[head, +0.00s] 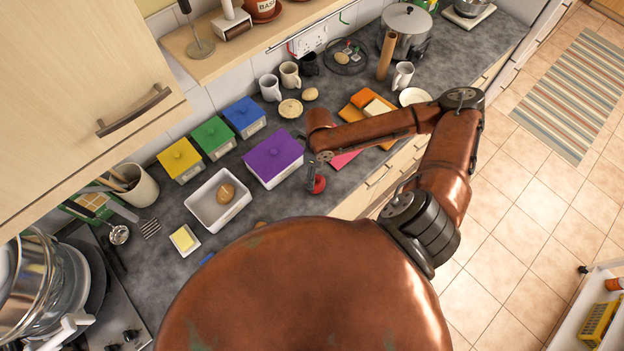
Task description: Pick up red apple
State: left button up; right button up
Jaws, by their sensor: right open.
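The red apple (318,186) sits on the grey counter near its front edge, just right of the purple-lidded box. My right arm reaches in from the right, and my right gripper (313,176) points down right at the apple. The gripper is open and small in this view, and it covers part of the apple. I cannot tell whether the fingers touch it. My left gripper is not in view.
The purple-lidded box (273,155) stands close left of the gripper. A white tray (205,213) with a brown item, a butter dish (185,240) and yellow, green and blue-lidded boxes stand further left. Orange boards (362,98) lie behind my arm. A pink item (345,159) lies near the edge.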

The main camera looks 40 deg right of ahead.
aim_at(317, 180)
jog(key=f, duration=0.1)
jog(key=s+f, duration=0.1)
jog(key=f, duration=0.1)
jog(key=shift+p, duration=0.4)
notch_tip(317, 180, down, 3)
jog(key=shift+a+f+p, duration=0.1)
jog(key=shift+p, duration=0.25)
jog(key=shift+f, duration=0.2)
jog(key=shift+c, duration=0.4)
jog(key=c, duration=0.9)
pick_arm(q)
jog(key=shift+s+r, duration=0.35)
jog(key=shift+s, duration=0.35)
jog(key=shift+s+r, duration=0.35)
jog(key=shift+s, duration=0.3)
pick_arm(e)
jog(key=c, duration=0.4)
